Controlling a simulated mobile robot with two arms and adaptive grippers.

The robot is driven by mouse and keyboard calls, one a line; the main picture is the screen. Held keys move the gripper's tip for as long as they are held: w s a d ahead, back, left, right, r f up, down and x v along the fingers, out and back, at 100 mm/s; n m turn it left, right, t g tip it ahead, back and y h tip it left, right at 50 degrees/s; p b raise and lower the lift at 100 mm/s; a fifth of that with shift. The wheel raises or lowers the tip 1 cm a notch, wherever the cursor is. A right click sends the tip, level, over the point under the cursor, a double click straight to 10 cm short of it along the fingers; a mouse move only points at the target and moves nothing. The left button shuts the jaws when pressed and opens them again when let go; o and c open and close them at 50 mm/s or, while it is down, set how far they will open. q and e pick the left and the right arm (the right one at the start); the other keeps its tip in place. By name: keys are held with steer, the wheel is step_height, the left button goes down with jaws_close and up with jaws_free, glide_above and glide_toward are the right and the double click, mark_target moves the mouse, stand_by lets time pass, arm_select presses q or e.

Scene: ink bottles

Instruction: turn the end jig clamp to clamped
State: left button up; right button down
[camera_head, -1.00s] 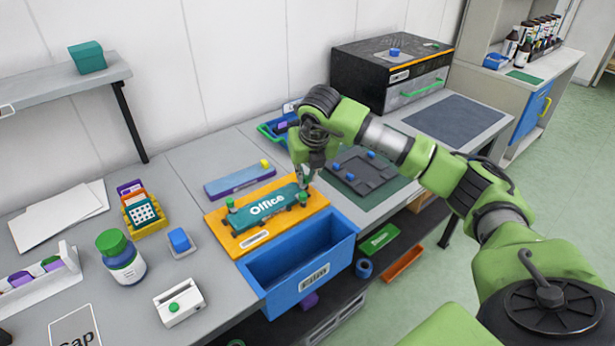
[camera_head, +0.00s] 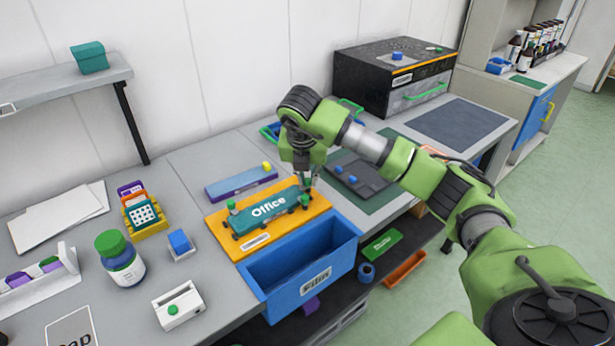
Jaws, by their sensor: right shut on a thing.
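An orange jig board (camera_head: 290,232) lies on the bench with a teal plate marked "Office" (camera_head: 269,209) on it. A green-knobbed clamp (camera_head: 305,201) stands at the plate's right end, and another green knob (camera_head: 232,205) shows at its left end. My right gripper (camera_head: 308,186) points down at the right-end clamp and is shut on it. Its fingers partly hide the clamp, so I cannot tell the clamp's exact angle. My left gripper is not in view.
A blue open bin (camera_head: 304,290) stands in front of the jig board. A blue-purple strip (camera_head: 240,182) lies behind it. A dark grey tray (camera_head: 357,176) on a green mat lies to the right. A white-labelled bottle (camera_head: 122,262) and small boxes stand to the left.

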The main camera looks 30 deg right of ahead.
steer(key=shift+r, duration=0.1)
steer(key=c, duration=2)
jaws_free()
steer(key=v, duration=1.2)
